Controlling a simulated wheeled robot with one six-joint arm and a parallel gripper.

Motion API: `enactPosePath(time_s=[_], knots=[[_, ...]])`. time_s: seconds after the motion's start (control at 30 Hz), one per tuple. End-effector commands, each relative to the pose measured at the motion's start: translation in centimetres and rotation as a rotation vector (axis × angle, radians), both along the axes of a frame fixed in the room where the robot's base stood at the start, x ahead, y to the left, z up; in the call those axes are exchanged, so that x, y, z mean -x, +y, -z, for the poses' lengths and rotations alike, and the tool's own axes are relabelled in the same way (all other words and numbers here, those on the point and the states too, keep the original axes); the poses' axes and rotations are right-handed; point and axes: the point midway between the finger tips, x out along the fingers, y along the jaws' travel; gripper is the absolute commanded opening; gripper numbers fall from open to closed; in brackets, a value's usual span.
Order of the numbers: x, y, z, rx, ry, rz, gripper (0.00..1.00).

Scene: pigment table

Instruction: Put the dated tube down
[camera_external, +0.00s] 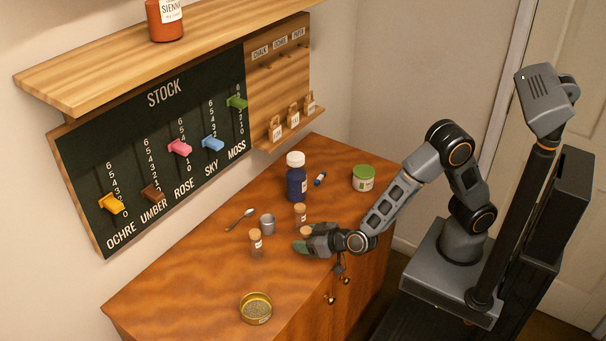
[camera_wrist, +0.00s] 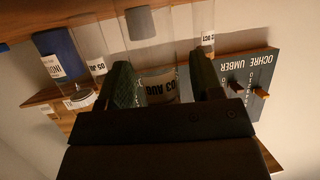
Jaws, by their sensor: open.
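My gripper (camera_external: 303,245) is low at the front edge of the wooden table, with its fingers open. A clear corked tube (camera_wrist: 156,86) labelled "03 AUG" is between the spread fingers in the wrist view (camera_wrist: 162,70). In the external view only its cork (camera_external: 306,231) shows clearly above the gripper; its base is hidden, so I cannot tell whether it touches the table. A second corked tube (camera_external: 256,243) stands to the left, its label partly readable as "OCT" in the wrist view (camera_wrist: 208,38).
A round tin (camera_external: 256,308) is at the front. The table's left part is clear.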

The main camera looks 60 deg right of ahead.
Motion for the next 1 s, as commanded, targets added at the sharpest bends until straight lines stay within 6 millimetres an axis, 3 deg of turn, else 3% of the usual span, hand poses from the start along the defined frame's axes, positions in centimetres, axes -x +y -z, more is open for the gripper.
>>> enactPosePath(time_s=[0.17, 0.7, 1.0], knots=[[0.6, 0.0, -0.4, -0.001, -0.001, -0.002, 0.6], [10.2, -1.3, -4.3, -0.002, -0.001, -0.004, 0.6], [12.5, -1.7, -5.1, 0.001, 0.0, -0.001, 0.6]])
